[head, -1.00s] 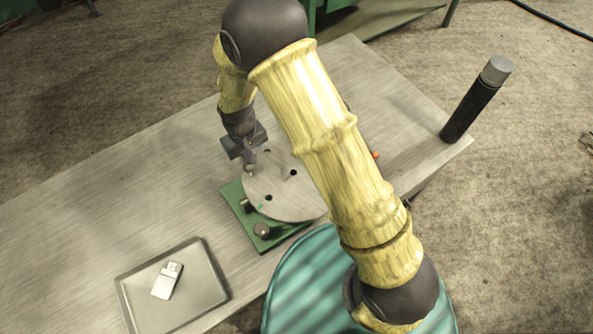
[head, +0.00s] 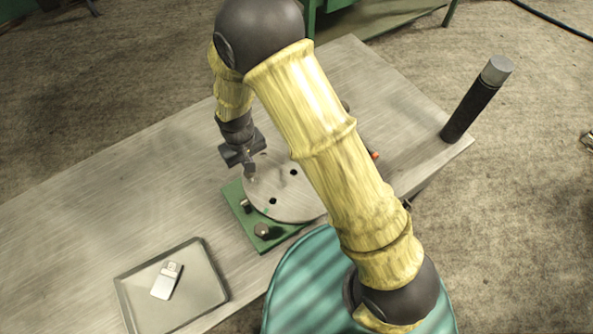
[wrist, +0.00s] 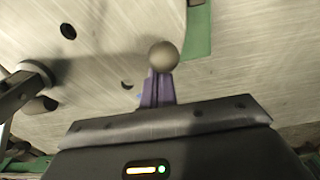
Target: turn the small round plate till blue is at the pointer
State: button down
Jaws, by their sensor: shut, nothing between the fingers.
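The small round plate (head: 300,203) is grey metal with dark holes and lies on a green base (head: 237,205). My arm covers its right part. A small green mark (head: 266,211) shows near its lower left rim. In the wrist view the plate (wrist: 100,60) fills the upper left, and a bluish patch shows beside my fingers. My gripper (head: 250,178) is shut at the plate's left rim. In the wrist view its purple fingers (wrist: 158,88) are together, with a grey ball (wrist: 163,55) at their tips; I cannot tell whether they touch. I cannot make out the pointer clearly.
A round knob (head: 262,230) stands on the base's front corner. A shallow tray (head: 205,300) with a small pale device (head: 166,282) lies at the front left. A black cylinder with a grey top (head: 470,110) stands at the table's right corner. The table's left (head: 120,195) is clear.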

jog(key=shift+s, duration=0.75)
jog(key=shift+s+d, duration=0.2)
jog(key=shift+s, duration=0.65)
jog(key=shift+s+d, duration=0.25)
jog(key=shift+s, duration=0.5)
jog(key=shift+s+d, duration=0.1)
jog(key=shift+s+d+b, duration=0.3)
jog(key=shift+s, duration=0.4)
jog(key=shift+w+a, duration=0.25)
jog(key=shift+w, duration=0.25)
